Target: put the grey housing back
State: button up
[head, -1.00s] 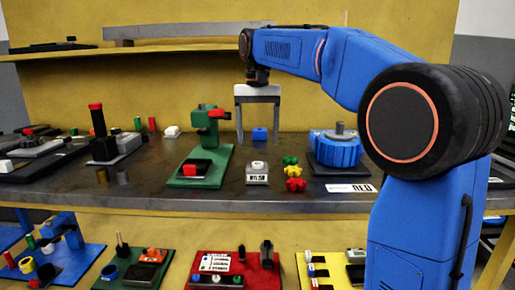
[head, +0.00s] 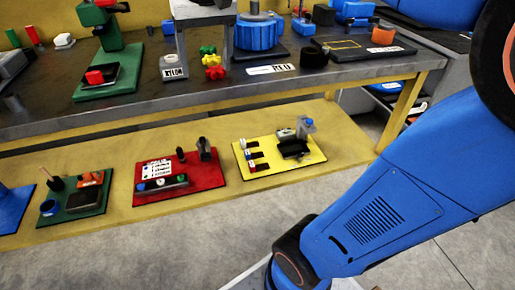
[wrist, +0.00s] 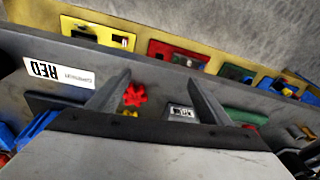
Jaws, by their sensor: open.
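My gripper (head: 206,50) is open and empty above the workbench, near the top edge of the head view; its two grey fingers also show in the wrist view (wrist: 156,86). A small grey block with a white label (head: 174,72) stands on the bench below and beside the fingers; its label also shows in the wrist view (wrist: 181,112). A grey upright piece with a blue part (head: 306,126) stands at the right back of the yellow board (head: 265,174) on the lower shelf. I cannot tell which grey piece is the housing.
Green and red knobs (head: 214,72) and a blue round fixture (head: 256,34) stand close to my gripper. The red board (head: 209,178) and a dark green board (head: 76,220) lie on the lower shelf (head: 120,165). The bench edge overhangs this shelf.

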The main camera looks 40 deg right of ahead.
jog(key=s+d+f+n+t, duration=0.2)
jog(key=s+f, duration=1.5)
jog(key=f, duration=0.2)
jog(key=shift+s+d+t, duration=0.3)
jog(key=shift+s+d, duration=0.1)
